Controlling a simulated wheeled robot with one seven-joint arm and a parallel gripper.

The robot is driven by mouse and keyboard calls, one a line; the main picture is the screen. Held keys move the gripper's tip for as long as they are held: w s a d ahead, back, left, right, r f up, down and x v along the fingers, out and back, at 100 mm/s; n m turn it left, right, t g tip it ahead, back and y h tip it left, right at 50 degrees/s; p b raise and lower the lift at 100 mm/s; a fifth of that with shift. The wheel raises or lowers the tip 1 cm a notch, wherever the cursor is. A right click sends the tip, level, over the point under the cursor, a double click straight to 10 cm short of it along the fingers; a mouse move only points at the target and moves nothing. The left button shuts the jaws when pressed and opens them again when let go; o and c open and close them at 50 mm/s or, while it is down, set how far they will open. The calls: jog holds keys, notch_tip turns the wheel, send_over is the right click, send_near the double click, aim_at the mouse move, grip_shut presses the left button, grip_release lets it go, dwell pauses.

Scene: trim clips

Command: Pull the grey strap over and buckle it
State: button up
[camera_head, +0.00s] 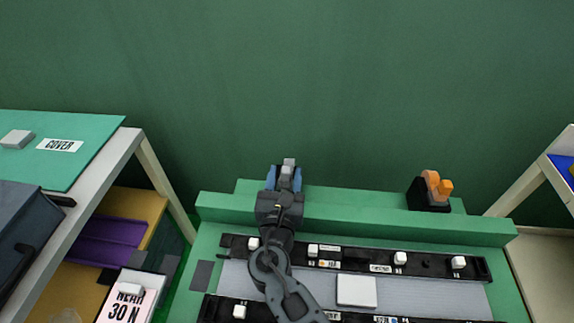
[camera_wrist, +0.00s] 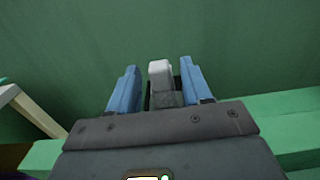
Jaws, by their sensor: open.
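My gripper (camera_head: 283,174) is open above the back ledge of the green bench, its blue fingers pointing away. A grey upright piece (camera_head: 289,163), which looks like the strap's end, stands between the fingers. In the wrist view this grey piece (camera_wrist: 160,76) has a light top and a darker lower part. A gap shows between it and the left finger; it is closer to the right finger, and I cannot tell whether they touch. An orange and black fitting (camera_head: 432,190), possibly the buckle, sits at the right of the ledge. No strap band is clearly visible.
Below the ledge (camera_head: 350,205), black rails (camera_head: 440,262) with several white clips border a grey panel (camera_head: 440,295) bearing a white block (camera_head: 356,290). My arm hides part of them. A shelf unit (camera_head: 110,160) stands left, another (camera_head: 540,180) right. The ledge between gripper and orange fitting is clear.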

aim_at(287, 167)
jog(key=shift+w+d, duration=0.1)
jog(key=shift+w, duration=1.55)
grip_shut()
